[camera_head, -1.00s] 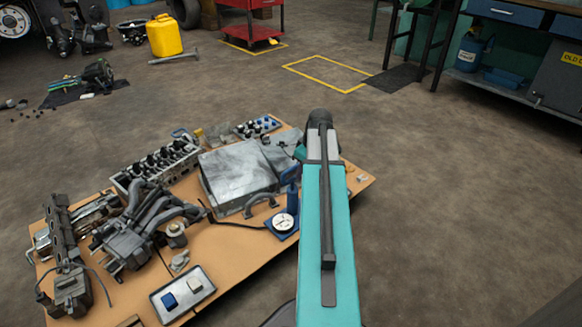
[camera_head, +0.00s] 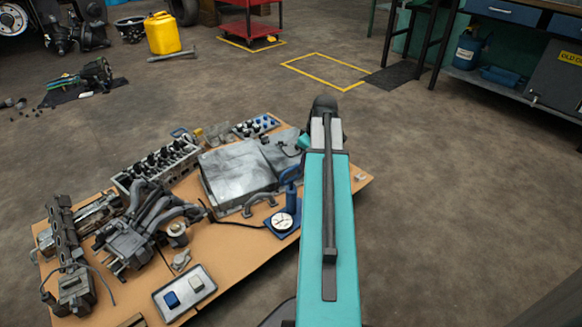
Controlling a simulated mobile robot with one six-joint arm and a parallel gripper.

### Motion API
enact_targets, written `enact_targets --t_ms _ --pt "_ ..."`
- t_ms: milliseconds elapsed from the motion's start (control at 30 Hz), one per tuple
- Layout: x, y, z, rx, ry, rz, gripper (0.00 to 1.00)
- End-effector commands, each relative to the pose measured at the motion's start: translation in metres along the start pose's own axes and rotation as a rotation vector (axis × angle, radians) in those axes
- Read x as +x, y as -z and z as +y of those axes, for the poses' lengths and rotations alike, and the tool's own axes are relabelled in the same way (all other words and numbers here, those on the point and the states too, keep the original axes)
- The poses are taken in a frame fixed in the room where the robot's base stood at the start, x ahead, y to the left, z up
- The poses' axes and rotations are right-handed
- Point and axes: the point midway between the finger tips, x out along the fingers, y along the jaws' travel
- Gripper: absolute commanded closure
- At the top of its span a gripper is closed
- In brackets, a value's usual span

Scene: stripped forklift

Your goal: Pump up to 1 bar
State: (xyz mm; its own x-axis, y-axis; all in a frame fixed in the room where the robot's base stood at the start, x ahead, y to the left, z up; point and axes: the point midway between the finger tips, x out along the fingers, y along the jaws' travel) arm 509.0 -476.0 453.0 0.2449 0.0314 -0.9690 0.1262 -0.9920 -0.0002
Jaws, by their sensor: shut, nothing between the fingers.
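A small blue pump (camera_head: 290,187) stands upright on the right part of the brown board. A round white gauge (camera_head: 282,221) sits on its blue base, just in front of the upright part. The gauge is too small to read. My teal arm reaches up the picture just right of the pump, with a dark joint at its far end. A small teal part of my arm shows left of it, just above the pump. My gripper does not show; the arm hides what lies behind it. I cannot tell whether anything touches the pump.
A yellow can (camera_head: 163,33) and red cart (camera_head: 246,20) stand behind. The floor right of my arm is clear.

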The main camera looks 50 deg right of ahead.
Motion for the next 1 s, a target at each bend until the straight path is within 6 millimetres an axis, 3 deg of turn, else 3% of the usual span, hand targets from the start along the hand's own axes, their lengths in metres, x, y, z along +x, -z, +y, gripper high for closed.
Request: enact_targets --t_ms 100,433,600,1000 --pt "-0.024 0.001 0.000 0.000 -0.002 0.001 1.00" --pt "-0.068 0.001 0.000 -0.001 -0.001 0.001 1.00" --pt "-0.077 0.001 0.000 -0.001 -0.001 0.001 1.00" --pt "-0.078 0.000 0.000 -0.001 0.000 0.000 1.00"
